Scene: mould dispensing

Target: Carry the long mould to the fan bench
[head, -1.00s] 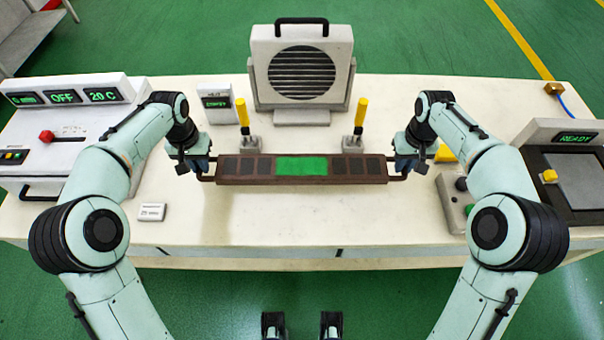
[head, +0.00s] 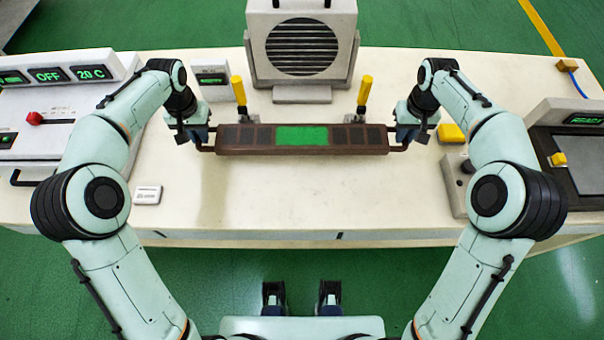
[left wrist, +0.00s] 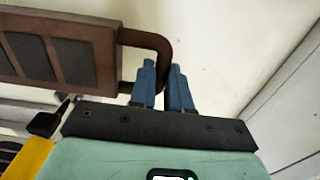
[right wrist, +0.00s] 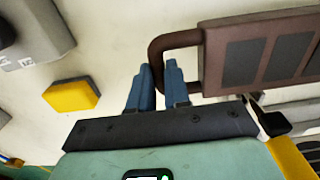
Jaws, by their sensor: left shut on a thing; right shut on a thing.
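The long mould (head: 303,151) is a dark brown bar with dark panels, a green middle section and a loop handle at each end. It spans level between my grippers, in front of the fan (head: 302,47). My left gripper (head: 206,146) is shut on its left handle, which shows in the left wrist view (left wrist: 155,42). My right gripper (head: 399,147) is shut on its right handle, which shows in the right wrist view (right wrist: 172,42). The mould is over the cream bench (head: 290,205); its height above the top is hard to tell.
Two yellow upright levers (head: 239,90) (head: 365,89) stand behind the mould, their grey bases partly hidden by it. A control panel (head: 60,125) is on the left. A yellow block (head: 451,133) and a grey-lidded machine (head: 580,165) are on the right. The front bench strip is mostly clear.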

